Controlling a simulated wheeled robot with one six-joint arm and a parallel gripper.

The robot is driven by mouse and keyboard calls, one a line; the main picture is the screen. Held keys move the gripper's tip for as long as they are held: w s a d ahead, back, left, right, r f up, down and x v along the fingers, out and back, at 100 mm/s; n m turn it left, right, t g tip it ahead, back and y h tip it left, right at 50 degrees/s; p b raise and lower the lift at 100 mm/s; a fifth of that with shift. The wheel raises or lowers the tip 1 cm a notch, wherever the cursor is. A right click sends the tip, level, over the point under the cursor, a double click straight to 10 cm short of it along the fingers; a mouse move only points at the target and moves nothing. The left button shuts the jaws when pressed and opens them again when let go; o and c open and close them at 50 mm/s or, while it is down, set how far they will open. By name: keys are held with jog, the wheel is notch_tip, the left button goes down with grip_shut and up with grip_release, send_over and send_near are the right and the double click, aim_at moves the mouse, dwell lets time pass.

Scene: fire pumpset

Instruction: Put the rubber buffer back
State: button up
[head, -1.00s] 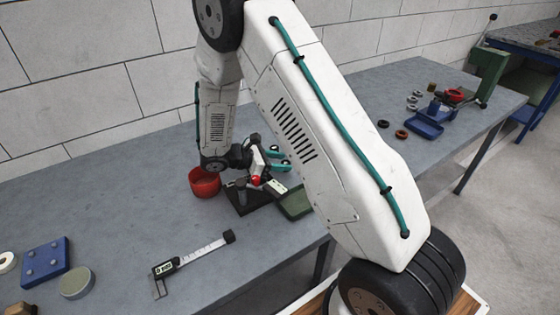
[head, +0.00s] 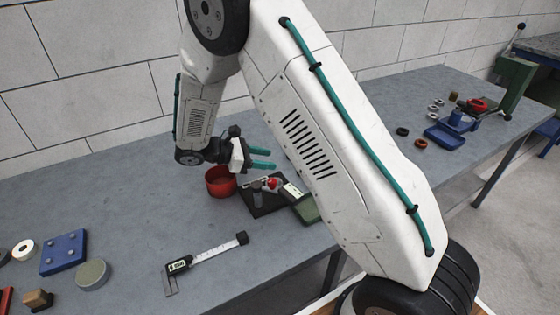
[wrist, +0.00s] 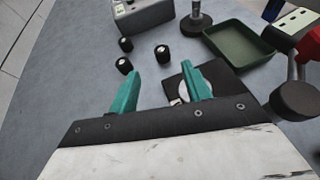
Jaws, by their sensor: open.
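My gripper (wrist: 163,82) is open, its two teal fingers apart with nothing held between them. In the head view it (head: 263,159) hangs above the black base plate (head: 258,209) of a small stand with a red knob. Several small black cylinders with pale centres, possibly rubber buffers, stand beyond the fingers in the wrist view; one is a near cylinder (wrist: 162,53) and another a left cylinder (wrist: 124,65). I cannot tell which one the task means. A dark square plate with a white disc (wrist: 183,88) lies behind the right finger, partly hidden.
A green tray (wrist: 240,47) and a grey box (wrist: 146,17) are beyond my fingers. A red bowl (head: 220,182) is left of the stand. A caliper (head: 205,262), a blue pegged plate (head: 63,252) and a grey disc (head: 92,274) lie nearer. The bench around the caliper is clear.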

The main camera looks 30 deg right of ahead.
jog(key=shift+w+a+r, duration=0.1)
jog(key=shift+a+r, duration=0.1)
jog(key=shift+a, duration=0.15)
jog(key=shift+a+r, duration=0.1)
jog(key=shift+r, duration=0.2)
jog(key=s+d+r+m+y, duration=0.3)
jog(key=s+r+m+y, duration=0.45)
jog(key=s+r, duration=0.8)
jog(key=s+a+r+m+t+y, duration=0.1)
jog(key=s+r+m+t+y, duration=0.1)
jog(key=s+m, duration=0.2)
jog(key=s+a+r+m+t+y, duration=0.2)
jog(key=s+m+y, duration=0.1)
jog(key=s, duration=0.8)
jog(key=shift+s+a+r+m+t, duration=0.2)
jog(key=shift+s+m+t, duration=0.1)
jog(key=shift+m, duration=0.05)
jog(key=shift+y, duration=0.25)
jog(key=shift+c, duration=0.2)
